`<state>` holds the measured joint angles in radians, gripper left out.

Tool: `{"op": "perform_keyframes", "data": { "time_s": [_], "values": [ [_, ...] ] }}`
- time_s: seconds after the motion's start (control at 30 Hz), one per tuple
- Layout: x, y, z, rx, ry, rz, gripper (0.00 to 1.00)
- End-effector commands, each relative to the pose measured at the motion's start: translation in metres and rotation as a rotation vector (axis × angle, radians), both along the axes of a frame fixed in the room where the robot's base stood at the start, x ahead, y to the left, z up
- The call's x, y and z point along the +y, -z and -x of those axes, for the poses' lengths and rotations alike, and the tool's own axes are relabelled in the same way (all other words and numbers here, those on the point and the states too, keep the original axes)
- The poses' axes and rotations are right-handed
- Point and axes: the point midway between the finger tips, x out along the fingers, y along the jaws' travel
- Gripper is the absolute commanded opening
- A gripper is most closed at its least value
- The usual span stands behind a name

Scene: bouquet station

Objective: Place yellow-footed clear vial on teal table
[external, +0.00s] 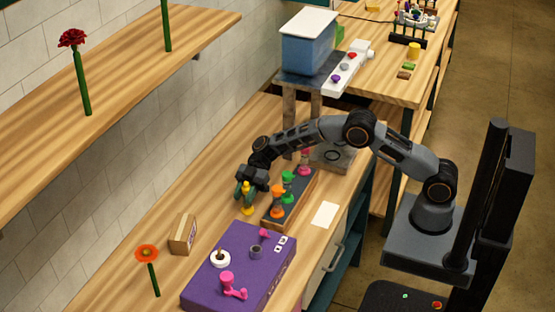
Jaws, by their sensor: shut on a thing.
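My gripper (246,190) points down and is shut on a small yellow-footed vial (247,211). Its yellow foot shows below the fingers, and its clear body is mostly hidden by them. The vial looks upright, just left of a dark tray, over or on the wooden top; I cannot tell whether its foot touches. The near bench (128,270) has a wooden top and teal side panels. No all-teal table shows.
The tray (268,222) holds orange, green and pink pieces. A purple box (215,292) with knobs stands in front, with a small carton (183,234) and an orange flower (148,255) to its left. A white card (325,215) lies right of the tray. A shelf (130,75) overhangs at left.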

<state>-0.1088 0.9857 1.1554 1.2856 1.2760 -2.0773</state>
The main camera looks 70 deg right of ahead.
Motion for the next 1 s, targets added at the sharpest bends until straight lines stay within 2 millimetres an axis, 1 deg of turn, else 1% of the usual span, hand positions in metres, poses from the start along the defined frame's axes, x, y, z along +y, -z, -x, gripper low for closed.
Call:
{"op": "perform_keyframes", "data": {
  "time_s": [0.27,0.3,0.53,0.57,0.77,0.93,1.0],
  "values": [
    [0.0,0.004,0.0,-0.001,0.001,-0.001,0.0],
    [0.0,0.004,0.0,0.001,0.0,0.0,0.34],
    [0.0,0.003,0.0,0.001,0.0,0.0,0.56],
    [0.0,0.003,0.0,0.001,0.0,0.0,0.57],
    [0.0,0.003,0.0,0.001,0.0,0.0,0.57],
    [0.0,-0.004,0.0,0.001,0.0,0.0,0.57],
    [-0.011,-0.003,-0.001,-0.002,0.004,-0.001,0.57]
  ]
}}
